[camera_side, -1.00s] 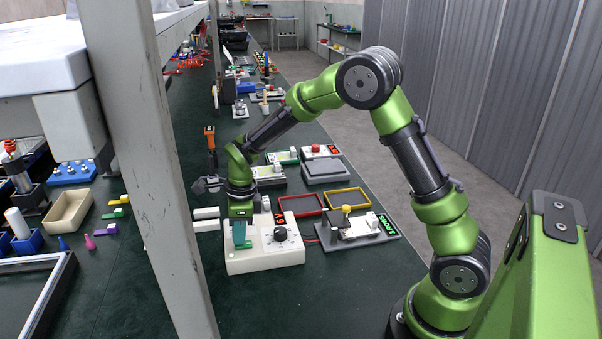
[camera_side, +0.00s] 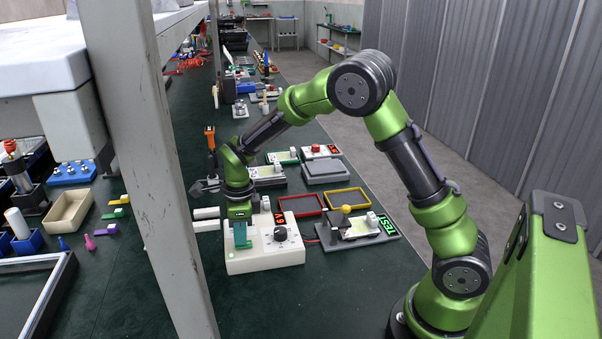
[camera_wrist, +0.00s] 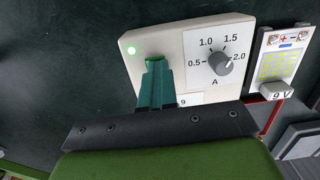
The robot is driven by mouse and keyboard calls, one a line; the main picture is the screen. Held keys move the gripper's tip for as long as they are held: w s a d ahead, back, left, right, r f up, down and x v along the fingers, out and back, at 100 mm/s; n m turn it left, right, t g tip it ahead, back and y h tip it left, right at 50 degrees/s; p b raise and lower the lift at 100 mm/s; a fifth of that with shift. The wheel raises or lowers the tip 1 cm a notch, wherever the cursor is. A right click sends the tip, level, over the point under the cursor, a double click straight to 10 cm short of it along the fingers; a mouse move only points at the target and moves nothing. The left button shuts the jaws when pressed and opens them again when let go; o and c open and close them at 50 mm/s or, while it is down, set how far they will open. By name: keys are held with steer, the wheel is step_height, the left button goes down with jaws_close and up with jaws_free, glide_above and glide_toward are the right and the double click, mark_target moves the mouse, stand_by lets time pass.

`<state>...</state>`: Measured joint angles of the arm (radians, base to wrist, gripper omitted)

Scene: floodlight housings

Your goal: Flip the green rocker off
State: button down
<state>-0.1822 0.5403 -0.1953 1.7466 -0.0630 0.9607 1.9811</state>
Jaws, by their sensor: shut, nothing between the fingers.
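The white power box (camera_side: 268,262) stands on the dark green bench. In the wrist view its face (camera_wrist: 185,48) carries a grey knob with a scale marked A and a lit green lamp (camera_wrist: 131,50). The green rocker (camera_wrist: 155,58) shows only at its far edge, just beyond my fingertips; the rest is hidden behind them. My gripper (camera_side: 242,245) points down at the left part of the box, its teal fingers (camera_wrist: 155,88) together and empty, at or very near the rocker. I cannot tell whether they touch it, or which way the rocker is tilted.
Red (camera_side: 301,206) and yellow (camera_side: 347,198) frames lie behind. An orange-handled tool (camera_side: 210,138) stands behind my wrist. The bench is bare in front of the box.

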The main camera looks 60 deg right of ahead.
mark_target(248, 243)
steer(key=shift+s+d+f, duration=0.4)
steer(key=shift+d, duration=0.15)
step_height(248, 243, up, 15)
steer(key=shift+a, duration=0.15)
steer(key=shift+f, duration=0.1)
steer(key=shift+s, duration=0.25)
